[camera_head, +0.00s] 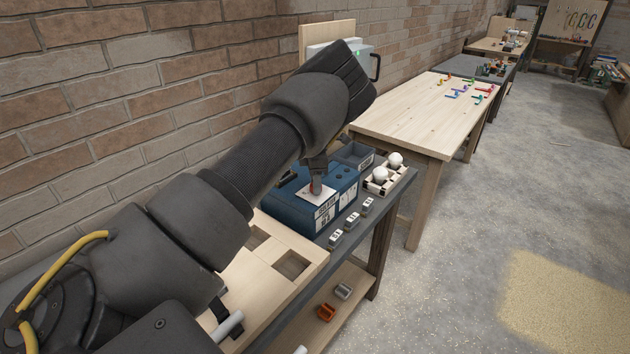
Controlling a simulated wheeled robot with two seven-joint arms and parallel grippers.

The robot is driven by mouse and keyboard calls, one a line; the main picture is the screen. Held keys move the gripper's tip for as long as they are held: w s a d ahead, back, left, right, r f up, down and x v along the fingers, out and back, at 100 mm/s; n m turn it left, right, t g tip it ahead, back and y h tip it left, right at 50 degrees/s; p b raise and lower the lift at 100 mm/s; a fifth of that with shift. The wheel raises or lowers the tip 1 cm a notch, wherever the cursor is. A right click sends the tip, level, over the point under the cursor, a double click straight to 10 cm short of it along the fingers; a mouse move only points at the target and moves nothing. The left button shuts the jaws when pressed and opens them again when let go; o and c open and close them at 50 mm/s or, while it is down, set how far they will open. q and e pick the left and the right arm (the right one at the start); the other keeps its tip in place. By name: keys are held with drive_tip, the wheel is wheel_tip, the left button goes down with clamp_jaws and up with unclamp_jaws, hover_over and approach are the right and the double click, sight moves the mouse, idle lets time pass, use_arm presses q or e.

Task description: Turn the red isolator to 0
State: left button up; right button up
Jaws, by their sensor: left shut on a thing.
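The red isolator (312,187) sits on a pale plate on top of a blue box (288,211) on the workbench. Only a small part of its red shows; the gripper hides the rest. My left gripper (316,186) points down from above and is shut on the red isolator. The labels on the box front are too small to read clearly, and I cannot tell which mark the isolator points to. My right gripper does not show.
Small grey blocks with labels (352,221) lie along the bench's front edge. A wooden holder with white balls (383,179) stands to the right of the box. A wooden board with square recesses (310,252) lies nearer. A brick wall (120,90) runs behind; the floor at right is clear.

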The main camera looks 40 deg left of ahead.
use_arm(q)
drive_tip(key=n, duration=0.3)
drive_tip(key=shift+n+p, duration=0.3)
drive_tip(key=shift+p, duration=0.05)
drive_tip(key=n, duration=0.5)
drive_tip(key=shift+p, duration=0.35)
drive_tip(key=n, duration=0.5)
drive_tip(key=shift+r+n, duration=0.1)
drive_tip(key=shift+n, duration=0.3)
drive_tip(key=shift+n+p, duration=0.3)
drive_tip(key=shift+n, duration=1.2)
drive_tip(key=shift+w, duration=0.1)
drive_tip(key=o, duration=1)
drive_tip(key=shift+c, duration=0.2)
